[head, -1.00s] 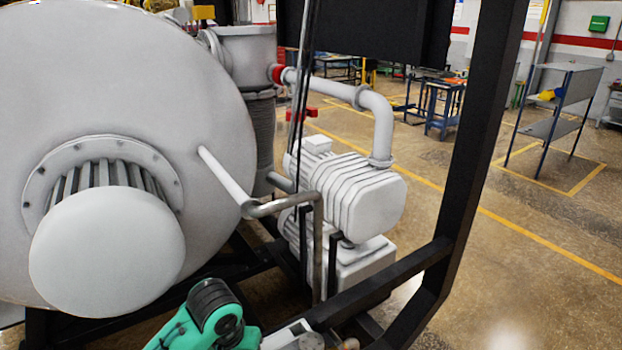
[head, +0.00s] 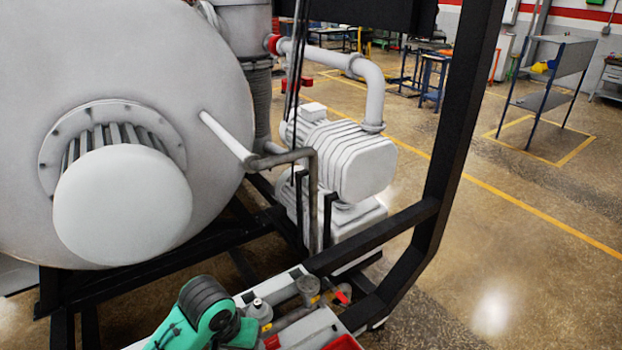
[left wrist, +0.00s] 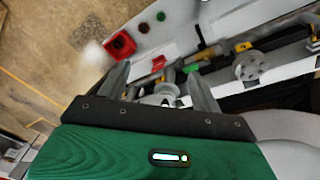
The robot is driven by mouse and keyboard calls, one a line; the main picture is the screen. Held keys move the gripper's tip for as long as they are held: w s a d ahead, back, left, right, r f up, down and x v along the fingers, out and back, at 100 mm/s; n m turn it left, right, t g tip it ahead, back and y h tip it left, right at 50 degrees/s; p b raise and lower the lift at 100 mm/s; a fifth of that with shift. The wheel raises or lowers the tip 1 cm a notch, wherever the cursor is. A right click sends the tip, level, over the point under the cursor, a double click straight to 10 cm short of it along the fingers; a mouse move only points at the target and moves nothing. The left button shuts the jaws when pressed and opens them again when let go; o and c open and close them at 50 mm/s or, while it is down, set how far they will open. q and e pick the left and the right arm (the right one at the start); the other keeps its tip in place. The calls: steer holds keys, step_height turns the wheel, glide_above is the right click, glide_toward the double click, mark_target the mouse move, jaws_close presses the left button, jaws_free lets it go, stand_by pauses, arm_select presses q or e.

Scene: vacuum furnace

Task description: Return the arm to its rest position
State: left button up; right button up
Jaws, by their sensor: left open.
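My left arm, green with a dark joint (head: 200,312), shows at the bottom of the head view, beside a white panel with small fittings. My left gripper (left wrist: 160,82) is in the left wrist view, with its two grey fingers apart. A small grey metal fitting (left wrist: 166,94) shows in the gap between the fingers; whether they touch it I cannot tell. Nothing is clearly held. The gripper's fingers cannot be made out in the head view. My right gripper is in neither view.
The white furnace vessel (head: 60,60) with its domed end cap (head: 122,206) fills the left. A ribbed pump (head: 350,165) and a black frame post (head: 462,130) stand right of it. A red box (left wrist: 120,45) is on the white panel.

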arm_select(q)
steer(key=s+a+f+t+y, duration=0.1)
steer(key=s+a+f, duration=0.3)
steer(key=s, duration=0.6)
steer(key=s+a+f+t, duration=0.1)
steer(key=s+a+f, duration=0.3)
steer(key=s, duration=0.5)
step_height(320, 180, down, 38)
steer(key=s+g+b, duration=0.1)
steer(key=b, duration=0.5)
steer(key=s+a+f+b, duration=0.2)
steer(key=s+f, duration=0.7)
steer(key=f, duration=0.2)
steer(key=s+a+f+g+b, duration=0.1)
steer(key=s+a+f+b, duration=0.1)
steer(key=s+f, duration=0.7)
step_height(320, 180, down, 3)
steer(key=shift+s+r+m+g+b, duration=0.1)
steer(key=shift+s+m+g+b, duration=0.2)
steer(key=shift+b, duration=0.3)
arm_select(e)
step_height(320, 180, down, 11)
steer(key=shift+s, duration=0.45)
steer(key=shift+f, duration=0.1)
